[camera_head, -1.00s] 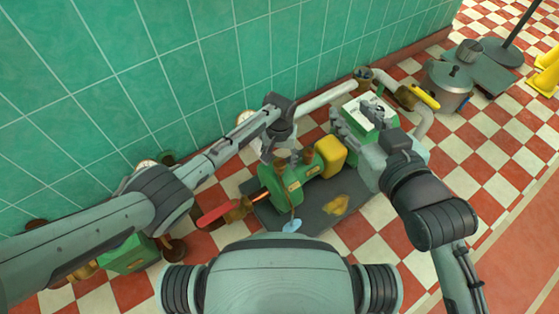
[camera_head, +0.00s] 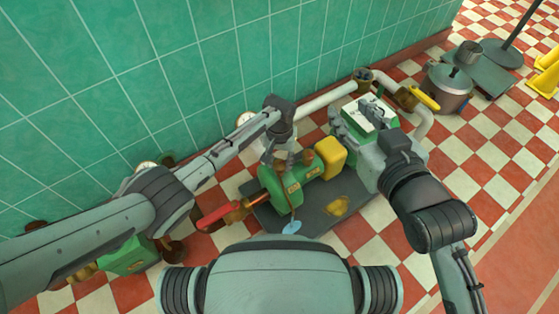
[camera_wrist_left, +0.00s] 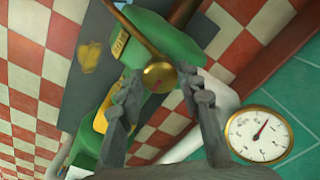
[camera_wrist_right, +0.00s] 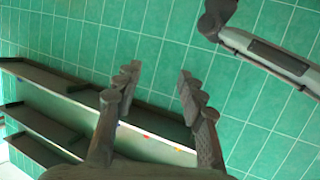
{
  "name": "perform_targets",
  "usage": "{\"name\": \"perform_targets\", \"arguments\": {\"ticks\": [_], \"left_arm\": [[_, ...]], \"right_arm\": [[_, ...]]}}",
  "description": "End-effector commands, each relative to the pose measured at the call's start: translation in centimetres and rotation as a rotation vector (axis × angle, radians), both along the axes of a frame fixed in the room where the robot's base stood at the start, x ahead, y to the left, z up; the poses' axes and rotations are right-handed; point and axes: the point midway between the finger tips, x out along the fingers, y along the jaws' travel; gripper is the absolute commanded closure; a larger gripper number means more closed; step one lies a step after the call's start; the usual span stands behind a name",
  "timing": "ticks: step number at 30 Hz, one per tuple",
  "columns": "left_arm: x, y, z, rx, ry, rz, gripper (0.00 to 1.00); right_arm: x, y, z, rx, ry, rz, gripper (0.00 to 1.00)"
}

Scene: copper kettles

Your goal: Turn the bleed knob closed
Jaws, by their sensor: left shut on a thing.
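A yellow cap (camera_head: 331,151) is on the pump's right end, and a red lever (camera_head: 217,216) is at its left. A white pipe (camera_head: 328,98) runs along the wall. A dial gauge (camera_wrist_left: 259,135) is close to the left fingers.

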Motion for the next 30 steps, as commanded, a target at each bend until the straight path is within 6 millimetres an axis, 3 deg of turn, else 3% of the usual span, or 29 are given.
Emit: {"name": "perform_targets", "arguments": {"ticks": [11, 21, 30], "left_arm": [[0.0, 0.0, 0.1, -0.001, 0.001, -0.188, 0.94], [0.0, 0.0, 0.1, 0.0, 0.001, -0.506, 0.94], [0.0, 0.0, 0.0, 0.0, 0.001, -0.79, 0.94]], "right_arm": [[-1.0, -2.3, -2.9, -0.066, 0.15, -0.041, 0.6], [-2.9, -5.0, -6.0, -0.135, 0.327, -0.088, 0.6], [-4.3, -6.5, -7.5, -0.168, 0.424, -0.115, 0.6]]}}
